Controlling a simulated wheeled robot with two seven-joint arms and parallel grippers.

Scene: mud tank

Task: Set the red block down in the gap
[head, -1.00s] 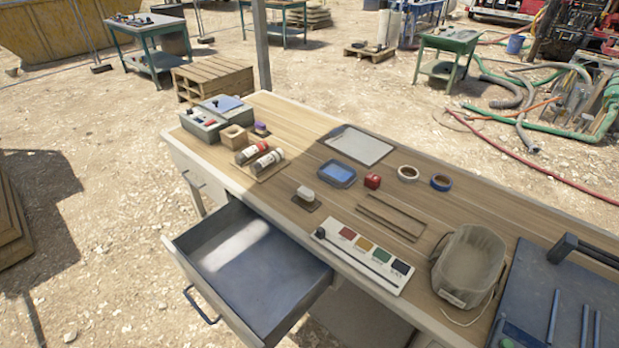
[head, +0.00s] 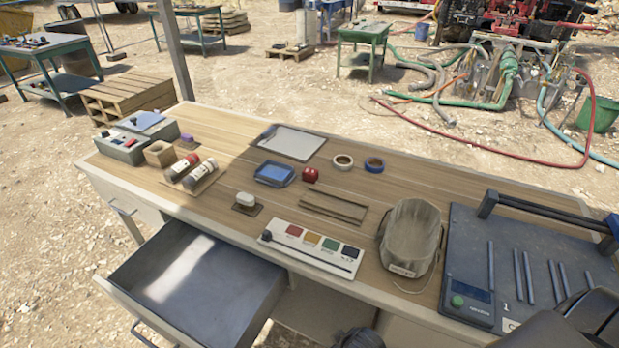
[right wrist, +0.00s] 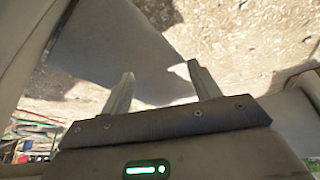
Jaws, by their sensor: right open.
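The red block (head: 310,175) sits on the wooden bench top, just right of the blue tray and behind two thin parallel wooden strips (head: 333,207). A narrow gap of bare bench shows between these strips. I cannot tell if this is the gap meant. My right gripper (right wrist: 161,76) is open and empty in the right wrist view, its fingers apart over pale ground and a grey surface, with no block near it. My left gripper is not in view.
An open drawer (head: 190,285) juts out at front left.

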